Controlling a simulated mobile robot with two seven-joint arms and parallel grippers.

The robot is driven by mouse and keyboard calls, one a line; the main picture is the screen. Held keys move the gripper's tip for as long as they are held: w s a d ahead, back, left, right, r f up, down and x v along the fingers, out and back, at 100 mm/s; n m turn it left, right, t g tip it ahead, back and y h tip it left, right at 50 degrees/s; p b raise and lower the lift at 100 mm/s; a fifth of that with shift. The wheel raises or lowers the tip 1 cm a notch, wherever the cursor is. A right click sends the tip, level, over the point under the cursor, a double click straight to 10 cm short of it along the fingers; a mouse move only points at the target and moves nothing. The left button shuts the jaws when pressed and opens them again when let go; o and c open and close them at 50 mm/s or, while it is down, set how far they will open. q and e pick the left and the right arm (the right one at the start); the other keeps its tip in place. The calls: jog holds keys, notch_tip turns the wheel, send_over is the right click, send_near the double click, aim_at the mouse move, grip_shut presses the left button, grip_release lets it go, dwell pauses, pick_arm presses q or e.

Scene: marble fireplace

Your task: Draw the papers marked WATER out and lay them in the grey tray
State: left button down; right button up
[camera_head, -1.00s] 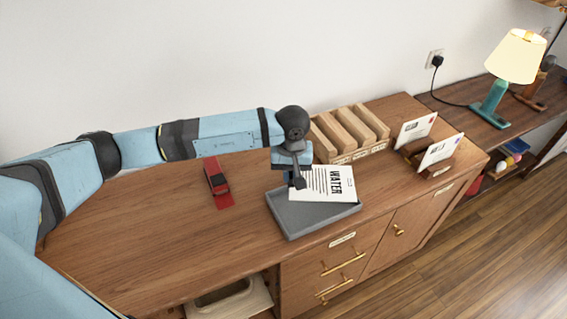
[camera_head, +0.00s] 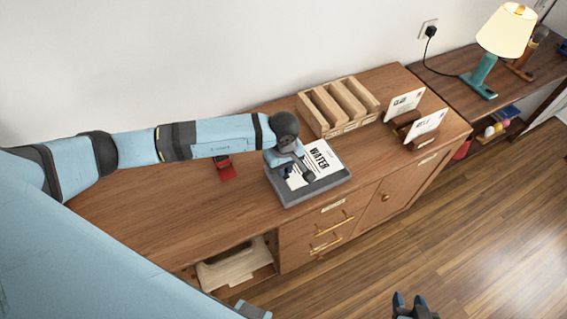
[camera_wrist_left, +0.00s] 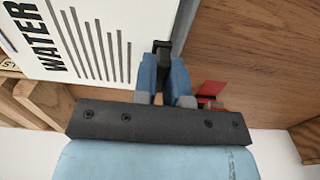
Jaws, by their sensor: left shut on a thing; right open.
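A white paper marked WATER (camera_head: 322,157) lies in or just over the grey tray (camera_head: 318,191) on the wooden cabinet; I cannot tell whether it rests on the tray floor. My left gripper (camera_head: 299,176) is over the tray, shut on the paper. In the left wrist view its fingers (camera_wrist_left: 163,50) are at the edge of the WATER paper (camera_wrist_left: 95,35). My right gripper (camera_head: 416,306) is open and empty at the bottom edge, over the floor, away from the cabinet.
A wooden sorter (camera_head: 325,126) with several slots stands behind the tray. A letter holder (camera_head: 424,139) with two envelopes stands to its right. A red object (camera_head: 226,172) lies left of the tray, partly hidden by my arm. A lamp (camera_head: 504,32) stands far right.

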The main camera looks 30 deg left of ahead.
aim_at(283, 184)
pick_arm(q)
notch_tip(283, 184, down, 3)
jog(key=shift+f+b, duration=0.15)
jog(key=shift+b, duration=0.85)
jog(key=shift+f+b, duration=1.15)
jog(key=c, duration=1.1)
grip_release()
